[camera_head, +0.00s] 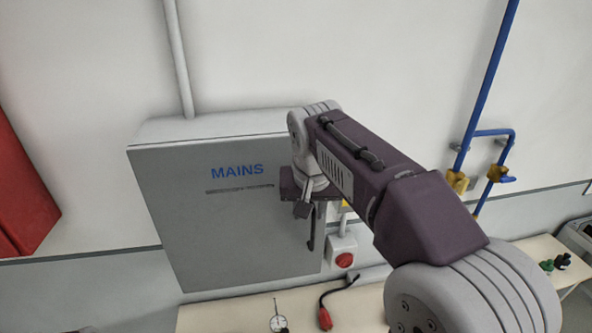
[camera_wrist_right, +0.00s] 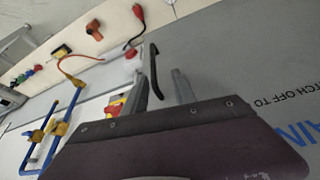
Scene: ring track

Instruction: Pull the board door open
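The board is a closed grey cabinet (camera_head: 225,235) marked MAINS on the wall, left of centre in the head view. Its door (camera_wrist_right: 240,50) fills the upper right of the right wrist view. A black bar handle (camera_head: 311,232) is at the door's right side; it also shows in the right wrist view (camera_wrist_right: 156,78). My right gripper (camera_head: 313,210) is at the handle, fingers apart, also in the right wrist view (camera_wrist_right: 165,80). The handle lies close to one finger, with a gap to the other; contact cannot be told. My left gripper is out of view.
A red stop button (camera_head: 344,260) is just right of the cabinet. A bench (camera_head: 365,308) below holds a dial gauge (camera_head: 279,322) and a red plug (camera_head: 325,318). Blue pipes (camera_head: 485,90) run up the wall at right. A red box (camera_head: 22,190) is at far left.

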